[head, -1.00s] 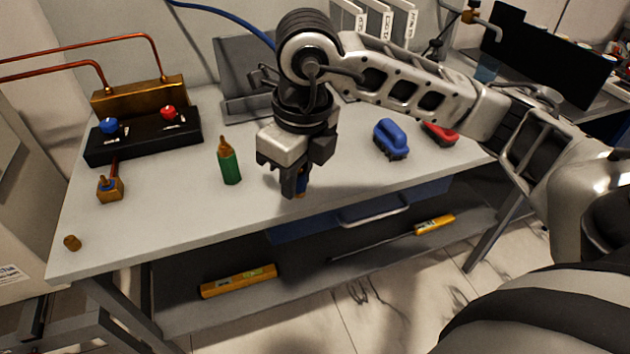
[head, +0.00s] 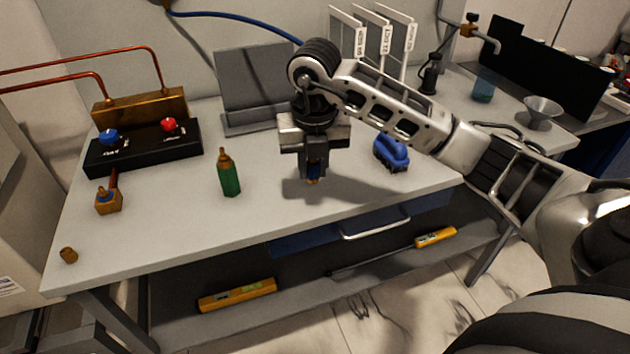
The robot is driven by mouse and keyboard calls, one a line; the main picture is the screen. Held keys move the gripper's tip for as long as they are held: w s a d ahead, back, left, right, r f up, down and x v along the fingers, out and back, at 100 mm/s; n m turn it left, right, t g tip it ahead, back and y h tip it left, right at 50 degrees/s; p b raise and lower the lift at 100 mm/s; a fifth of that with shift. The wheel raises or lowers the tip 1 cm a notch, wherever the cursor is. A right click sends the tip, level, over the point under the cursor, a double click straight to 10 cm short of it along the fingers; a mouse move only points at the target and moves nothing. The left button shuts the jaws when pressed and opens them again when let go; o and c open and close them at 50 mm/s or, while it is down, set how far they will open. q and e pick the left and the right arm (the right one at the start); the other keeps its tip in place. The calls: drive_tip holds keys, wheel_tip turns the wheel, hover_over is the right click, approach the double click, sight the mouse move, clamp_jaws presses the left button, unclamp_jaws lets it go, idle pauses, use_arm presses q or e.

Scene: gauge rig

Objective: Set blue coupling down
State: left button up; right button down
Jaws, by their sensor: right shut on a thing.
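My right gripper (head: 313,172) points down over the middle of the table and is shut on the blue coupling (head: 313,179). Only a small blue and brass part of the coupling shows between and just below the fingers; the rest is hidden. It is upright and close to the tabletop (head: 270,205), but I cannot tell whether it touches. My left gripper is not in view.
A grey stand (head: 255,85) is behind. A black box with knobs (head: 145,150) and a brass fitting (head: 109,200) are at left. The front tabletop is clear.

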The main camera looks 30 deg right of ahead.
sight(315, 193)
drive_tip(key=f, duration=0.1)
drive_tip(key=w+d+f, duration=0.2)
drive_tip(key=f, duration=0.1)
drive_tip(key=shift+w, duration=0.15)
drive_tip(key=shift+f+p, duration=0.35)
drive_tip(key=shift+f, duration=0.95)
drive_tip(key=shift+f, duration=0.1)
drive_tip(key=c, duration=1.3)
unclamp_jaws()
drive_tip(key=shift+o, duration=0.2)
